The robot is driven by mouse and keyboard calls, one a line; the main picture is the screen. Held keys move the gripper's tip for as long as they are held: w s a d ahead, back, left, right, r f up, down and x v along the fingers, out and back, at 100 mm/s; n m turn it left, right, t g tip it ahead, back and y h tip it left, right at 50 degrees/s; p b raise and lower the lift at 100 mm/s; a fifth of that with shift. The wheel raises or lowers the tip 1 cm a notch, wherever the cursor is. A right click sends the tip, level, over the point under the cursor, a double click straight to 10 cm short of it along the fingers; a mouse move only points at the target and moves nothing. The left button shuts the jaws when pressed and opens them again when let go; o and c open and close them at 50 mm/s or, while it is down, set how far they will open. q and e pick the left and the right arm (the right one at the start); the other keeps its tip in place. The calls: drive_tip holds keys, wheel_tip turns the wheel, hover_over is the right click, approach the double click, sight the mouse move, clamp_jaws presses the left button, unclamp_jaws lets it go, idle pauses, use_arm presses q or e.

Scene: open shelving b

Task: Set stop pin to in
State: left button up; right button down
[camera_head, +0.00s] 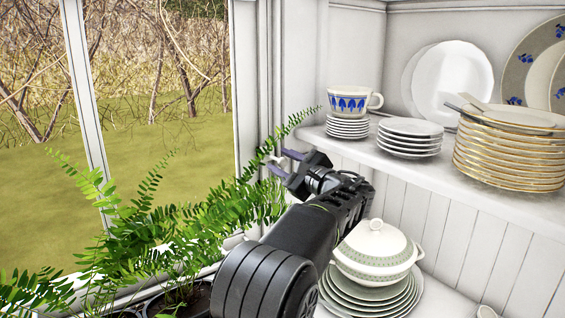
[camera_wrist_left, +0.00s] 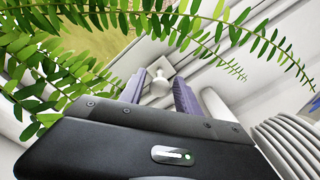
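Whether the pin is in or out is hard to tell. My right gripper is out of view.
A potted fern (camera_head: 175,225) stands on the sill, its fronds close to my left gripper. To the right, a shelf (camera_head: 455,190) holds a blue-patterned cup (camera_head: 348,100) and stacked plates (camera_head: 508,150). A lidded tureen (camera_head: 375,252) sits on plates below.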

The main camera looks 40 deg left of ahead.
use_arm(q)
clamp_jaws()
idle(1.1)
